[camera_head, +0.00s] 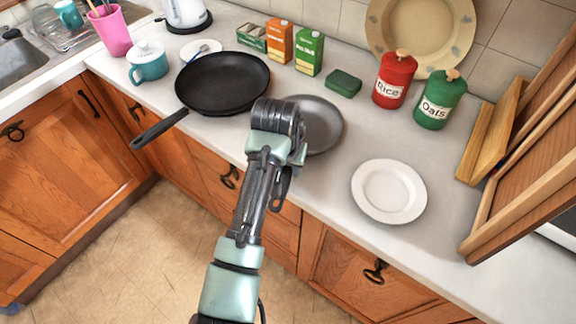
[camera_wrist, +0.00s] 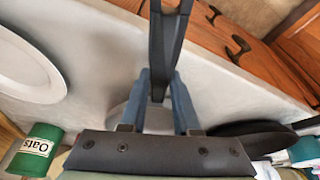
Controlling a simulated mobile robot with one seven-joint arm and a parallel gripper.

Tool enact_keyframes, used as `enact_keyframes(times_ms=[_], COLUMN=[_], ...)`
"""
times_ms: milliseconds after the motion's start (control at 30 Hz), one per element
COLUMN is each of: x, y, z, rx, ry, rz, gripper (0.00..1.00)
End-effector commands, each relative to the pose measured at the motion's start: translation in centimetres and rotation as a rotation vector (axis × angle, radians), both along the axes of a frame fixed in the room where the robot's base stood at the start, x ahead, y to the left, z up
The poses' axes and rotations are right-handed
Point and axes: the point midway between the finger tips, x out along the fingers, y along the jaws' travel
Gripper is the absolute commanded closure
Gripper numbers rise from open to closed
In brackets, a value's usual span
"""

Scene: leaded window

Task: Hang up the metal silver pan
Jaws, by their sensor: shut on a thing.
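The silver metal pan (camera_head: 325,125) is on or just above the worktop in the head view, partly hidden behind my wrist. I cannot tell whether it touches the worktop. My gripper (camera_wrist: 163,100) is shut on the pan's dark handle (camera_wrist: 166,45), which passes between the two blue-grey fingers in the wrist view. In the head view the fingertips are hidden by my wrist. A larger black pan (camera_head: 222,84) lies to the left, its handle over the worktop edge. No hook shows in either view.
A white plate (camera_head: 389,191) lies to the right. A red Rice tin (camera_head: 393,82), a green Oats tin (camera_head: 440,103), cartons (camera_head: 280,43) and a green sponge (camera_head: 343,83) stand behind. The front right worktop is clear.

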Motion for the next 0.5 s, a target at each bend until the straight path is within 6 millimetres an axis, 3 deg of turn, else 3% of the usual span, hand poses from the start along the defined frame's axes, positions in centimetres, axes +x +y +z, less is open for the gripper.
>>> enact_keyframes(times_ms=[500], x=[0.1], y=[0.0], z=[4.2], rx=[-0.001], ry=[-0.005], rz=[-0.001], gripper=[1.00])
